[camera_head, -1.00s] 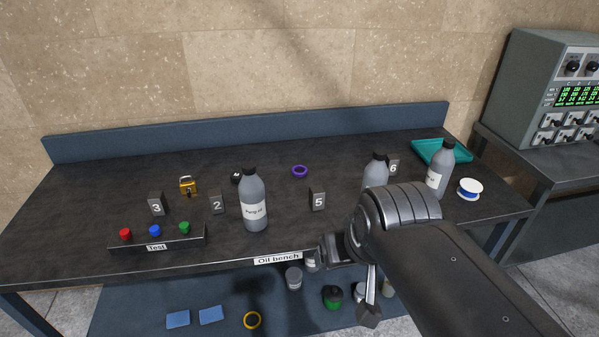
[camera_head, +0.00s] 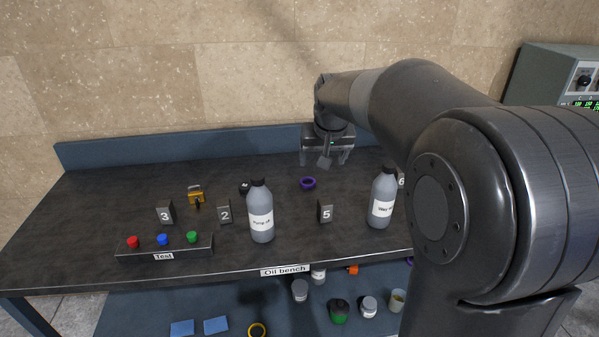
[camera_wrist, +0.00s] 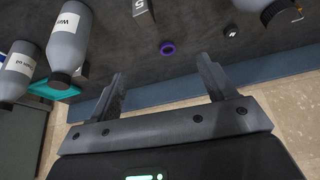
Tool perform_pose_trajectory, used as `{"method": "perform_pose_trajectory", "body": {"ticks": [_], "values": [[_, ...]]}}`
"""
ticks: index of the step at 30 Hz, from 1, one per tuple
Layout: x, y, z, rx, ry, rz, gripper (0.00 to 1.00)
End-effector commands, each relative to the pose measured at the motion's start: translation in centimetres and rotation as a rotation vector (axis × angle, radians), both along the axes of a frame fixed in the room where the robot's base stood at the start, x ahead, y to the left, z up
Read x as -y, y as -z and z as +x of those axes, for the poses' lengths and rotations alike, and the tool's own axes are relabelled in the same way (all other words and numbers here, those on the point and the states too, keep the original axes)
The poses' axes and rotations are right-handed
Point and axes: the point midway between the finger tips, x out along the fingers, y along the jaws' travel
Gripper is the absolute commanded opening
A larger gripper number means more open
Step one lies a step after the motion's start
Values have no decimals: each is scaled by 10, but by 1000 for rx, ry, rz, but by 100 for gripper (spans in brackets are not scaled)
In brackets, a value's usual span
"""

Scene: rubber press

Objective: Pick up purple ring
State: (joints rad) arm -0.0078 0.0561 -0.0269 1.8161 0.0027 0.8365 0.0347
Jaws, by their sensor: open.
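The purple ring (camera_head: 308,183) lies flat on the dark bench top, behind the number 5 block. It also shows in the wrist view (camera_wrist: 167,47), ahead of and between the fingers. My gripper (camera_head: 325,162) is above the back part of the bench, just behind and right of the ring. Its two fingers (camera_wrist: 163,82) are apart and nothing is between them. The gripper does not touch the ring.
The number 5 block (camera_head: 325,211) stands in front of the ring. A pump oil bottle (camera_head: 261,212) stands left and another grey bottle (camera_head: 382,200) right. A raised blue back edge (camera_head: 180,147) runs behind the bench. The bench around the ring is clear.

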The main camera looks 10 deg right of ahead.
Motion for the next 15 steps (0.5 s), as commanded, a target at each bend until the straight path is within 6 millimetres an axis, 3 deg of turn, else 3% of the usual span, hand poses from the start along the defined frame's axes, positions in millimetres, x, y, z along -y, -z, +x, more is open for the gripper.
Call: {"method": "perform_pose_trajectory", "body": {"ticks": [1,6,15], "values": [[1,9,19,-8,3,-1,76],[3,37,78,-19,11,-3,76],[6,103,165,-37,23,-9,76]]}}
